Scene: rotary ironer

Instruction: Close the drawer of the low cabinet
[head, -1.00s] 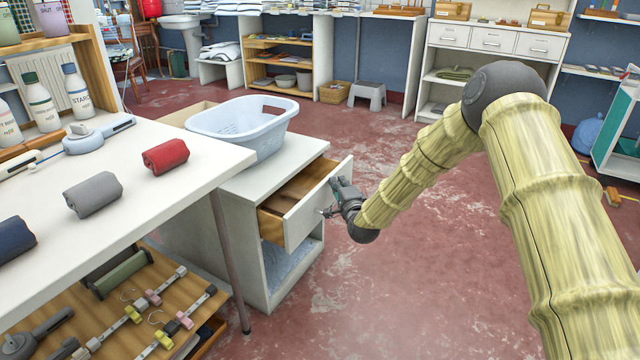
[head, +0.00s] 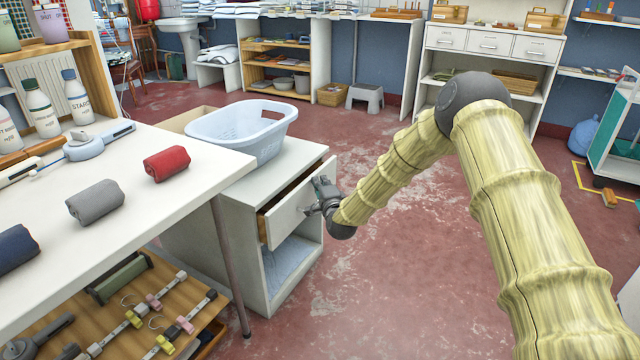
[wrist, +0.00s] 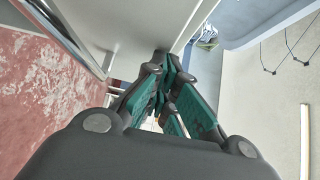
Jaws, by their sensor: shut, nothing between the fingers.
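The low cabinet (head: 232,218) is white and stands beside the table, with an open shelf under its drawer. The drawer (head: 290,217) is partly open, and a narrow strip of its wooden inside shows behind the white front. My gripper (head: 313,208) is at the outer face of the drawer front, near its right half. In the wrist view my gripper (wrist: 165,95) has its teal-padded fingers together and empty, close to a white panel. I cannot tell exactly where the fingertips touch. The drawer's handle is mostly hidden by my gripper in the head view.
A light blue laundry basket (head: 240,135) sits on top of the cabinet. The white table (head: 130,195) at the left holds a red roll (head: 166,164), a grey roll (head: 95,201) and bottles. The red floor (head: 390,260) in front of the cabinet is clear.

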